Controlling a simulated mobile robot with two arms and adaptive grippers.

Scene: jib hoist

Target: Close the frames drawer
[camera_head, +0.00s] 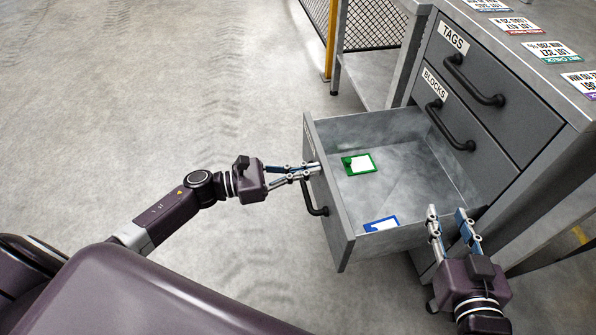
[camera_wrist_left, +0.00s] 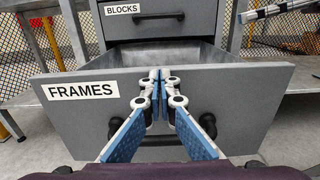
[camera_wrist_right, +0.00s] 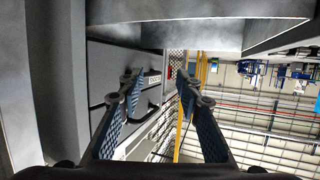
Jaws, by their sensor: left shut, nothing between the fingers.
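The frames drawer (camera_head: 345,222) is pulled out of the grey cabinet, with a green frame (camera_head: 358,164) and a blue frame (camera_head: 381,224) lying inside. Its front, labelled FRAMES (camera_wrist_left: 80,91), fills the left wrist view, with a black handle (camera_head: 315,196) below the top edge. My left gripper (camera_head: 317,169) is shut and empty, its fingertips at the drawer front's upper edge; I cannot tell if they touch. My right gripper (camera_head: 448,211) is open, beside the drawer's near side close to the cabinet; nothing shows between its fingers in the right wrist view (camera_wrist_right: 157,78).
The closed TAGS drawer (camera_head: 470,75) and BLOCKS drawer (camera_head: 445,115) sit above. Printed cards (camera_head: 551,52) lie on the cabinet top. A yellow post (camera_head: 331,40) and mesh fence (camera_head: 377,25) stand behind. The floor (camera_head: 190,90) at left is clear.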

